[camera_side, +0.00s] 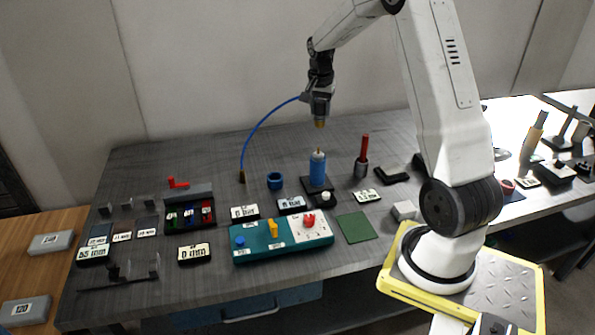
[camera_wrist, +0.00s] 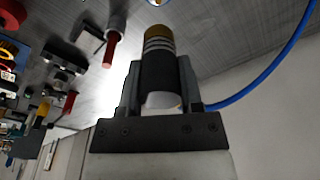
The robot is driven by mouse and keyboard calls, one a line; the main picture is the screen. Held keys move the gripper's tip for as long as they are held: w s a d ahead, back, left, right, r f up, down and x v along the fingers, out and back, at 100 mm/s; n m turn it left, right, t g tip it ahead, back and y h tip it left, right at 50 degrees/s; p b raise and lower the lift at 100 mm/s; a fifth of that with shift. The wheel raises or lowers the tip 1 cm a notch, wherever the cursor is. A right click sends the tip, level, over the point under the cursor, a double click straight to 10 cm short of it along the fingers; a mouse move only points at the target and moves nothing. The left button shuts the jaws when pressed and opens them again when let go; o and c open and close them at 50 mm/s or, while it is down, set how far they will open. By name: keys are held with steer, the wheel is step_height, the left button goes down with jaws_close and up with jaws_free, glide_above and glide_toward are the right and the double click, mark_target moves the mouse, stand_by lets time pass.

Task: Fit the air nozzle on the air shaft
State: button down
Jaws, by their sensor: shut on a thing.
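My gripper (camera_side: 319,98) is raised above the table and shut on the air nozzle. In the wrist view the nozzle (camera_wrist: 159,42) has a dark body, silvery rings and a brass-coloured end, and sits between the two fingers. In the side view its brass end (camera_side: 320,124) points down. Below it stands a blue upright cylinder (camera_side: 317,170) with a thin brass-coloured tip, on a dark base; it looks like the air shaft. A clear gap separates nozzle and tip. A blue hose (camera_side: 262,122) arcs from beside my gripper to the table; its attachment is unclear.
A red rod in a grey holder (camera_side: 361,162) stands right of the shaft. A blue ring-shaped cup (camera_side: 275,180) is to its left. A teal panel with knobs (camera_side: 283,237) and a green square (camera_side: 357,227) lie in front. The back left of the table is clear.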

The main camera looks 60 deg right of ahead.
mark_target(320, 126)
steer(key=shift+f, duration=0.3)
steer(key=shift+f, duration=2.6)
steer(key=shift+f, duration=1.65)
steer(key=shift+c, duration=0.9)
jaws_free()
steer(key=shift+a+r, duration=0.15)
steer(key=shift+r, duration=1.15)
steer(key=shift+a+r, duration=0.2)
steer(key=shift+r, duration=1.05)
steer(key=shift+a+r, duration=0.15)
steer(key=shift+r, duration=1.15)
